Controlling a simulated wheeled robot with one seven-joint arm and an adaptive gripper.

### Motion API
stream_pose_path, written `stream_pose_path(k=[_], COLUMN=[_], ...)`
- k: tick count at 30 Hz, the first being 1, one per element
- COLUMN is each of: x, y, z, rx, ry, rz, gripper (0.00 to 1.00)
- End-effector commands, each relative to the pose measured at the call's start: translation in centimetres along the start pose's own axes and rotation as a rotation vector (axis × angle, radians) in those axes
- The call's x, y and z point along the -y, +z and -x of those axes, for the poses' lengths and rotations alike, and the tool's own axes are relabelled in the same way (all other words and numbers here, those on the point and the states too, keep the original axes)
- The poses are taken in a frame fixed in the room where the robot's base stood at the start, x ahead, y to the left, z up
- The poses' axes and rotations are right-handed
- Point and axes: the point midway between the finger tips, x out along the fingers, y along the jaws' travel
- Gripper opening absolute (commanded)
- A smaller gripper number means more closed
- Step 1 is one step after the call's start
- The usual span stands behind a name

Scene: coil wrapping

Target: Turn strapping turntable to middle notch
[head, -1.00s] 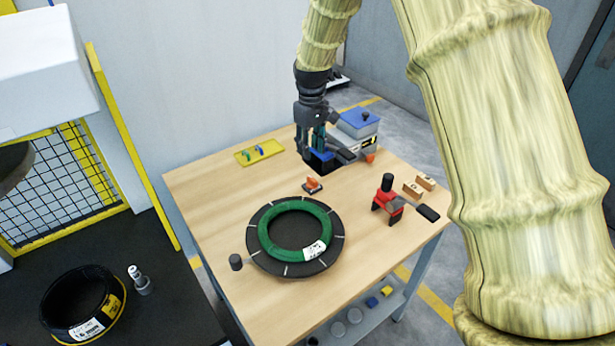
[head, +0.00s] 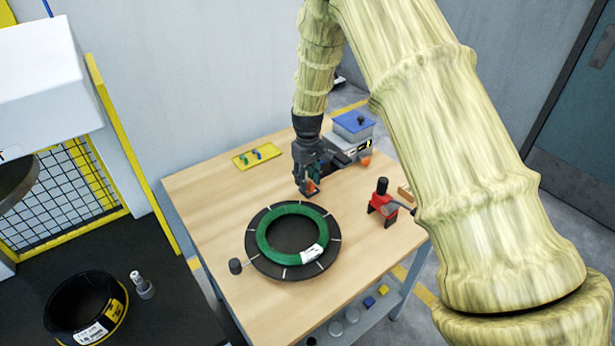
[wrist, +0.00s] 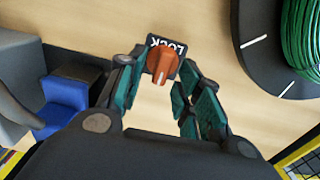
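The turntable (head: 257,257) is a black disc with white radial marks on the wooden table, carrying a green coil (head: 265,238). A dark knob (head: 235,266) sits at its left edge. Part of the disc (wrist: 262,62) and the coil (wrist: 300,35) show in the wrist view. An orange lock knob (wrist: 162,63) on a dark plate marked LOCK lies between my fingertips in the wrist view. My gripper (head: 308,188) is just behind the turntable, pointing down; in the wrist view its green-padded fingers (wrist: 160,88) are apart, one each side of the knob, with visible gaps.
A grey box with a blue lid (head: 354,125) stands behind my gripper, and a yellow tray (head: 256,156) lies to its left. A red tool (head: 382,204) stands right of the turntable. A black coil (head: 85,305) is on the dark bench at left. The front table area is clear.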

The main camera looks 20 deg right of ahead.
Motion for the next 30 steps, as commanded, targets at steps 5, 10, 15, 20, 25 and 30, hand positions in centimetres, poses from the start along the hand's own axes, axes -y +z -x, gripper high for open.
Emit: stream_pose_path(k=[5,10,15,20,25,30], x=[0.0,0.0,0.0,0.0,-0.1,-1.4], y=[0.0,0.0,0.0,0.0,0.1,1.0], z=[-0.3,-0.3,-0.3,-0.3,-0.3,-0.3], rx=[-0.001,-0.001,-0.001,0.000,0.000,0.000], ry=[0.000,0.000,0.000,0.000,0.000,0.000], rz=[0.000,0.000,-0.001,-0.001,-0.005,-0.053], gripper=[0.35,0.35,0.09,0.00,0.00,0.00])
